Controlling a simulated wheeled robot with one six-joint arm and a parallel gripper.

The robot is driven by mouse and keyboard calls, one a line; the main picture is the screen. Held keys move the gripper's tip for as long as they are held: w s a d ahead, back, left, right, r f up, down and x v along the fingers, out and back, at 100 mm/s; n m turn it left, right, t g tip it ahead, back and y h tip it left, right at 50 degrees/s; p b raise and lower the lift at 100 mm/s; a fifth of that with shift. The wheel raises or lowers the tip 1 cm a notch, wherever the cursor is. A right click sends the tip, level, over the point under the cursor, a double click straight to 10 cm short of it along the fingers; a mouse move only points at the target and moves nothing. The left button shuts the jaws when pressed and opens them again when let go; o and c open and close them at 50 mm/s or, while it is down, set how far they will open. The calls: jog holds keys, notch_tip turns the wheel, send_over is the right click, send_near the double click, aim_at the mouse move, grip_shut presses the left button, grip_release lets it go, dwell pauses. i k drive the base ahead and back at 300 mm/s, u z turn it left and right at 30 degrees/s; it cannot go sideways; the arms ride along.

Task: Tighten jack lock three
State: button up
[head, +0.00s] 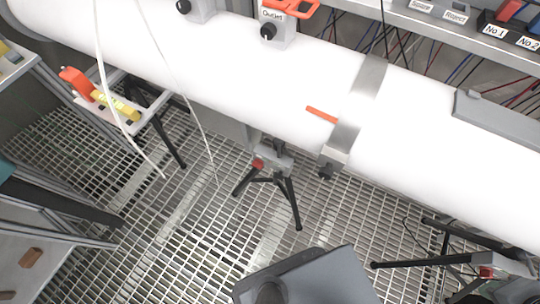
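A jack (272,160) with black tripod legs stands on the grating under the white pipe, at the middle of the head view. It has a small red part (257,164) on its left side, which may be its lock. A second jack (505,265) stands at the lower right, with a red part (486,272) on it. No number is readable on either jack, so I cannot tell which is three. Whether either lock is tight cannot be seen. My gripper is not in view.
A large white pipe (230,65) crosses the view, with a metal band (362,92) and an "Outlet" valve (276,28). Thin white cables hang at the left by a small tray (108,118) holding orange and yellow items. The grating (215,240) left of the middle jack is clear.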

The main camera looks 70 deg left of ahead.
aim_at(258, 164)
jog(key=u, duration=2.6)
jog(key=k, duration=0.45)
jog(key=u, duration=1.85)
jog(key=i, duration=0.7)
jog(key=z, duration=0.6)
jog(key=i, duration=0.45)
jog(key=z, duration=0.6)
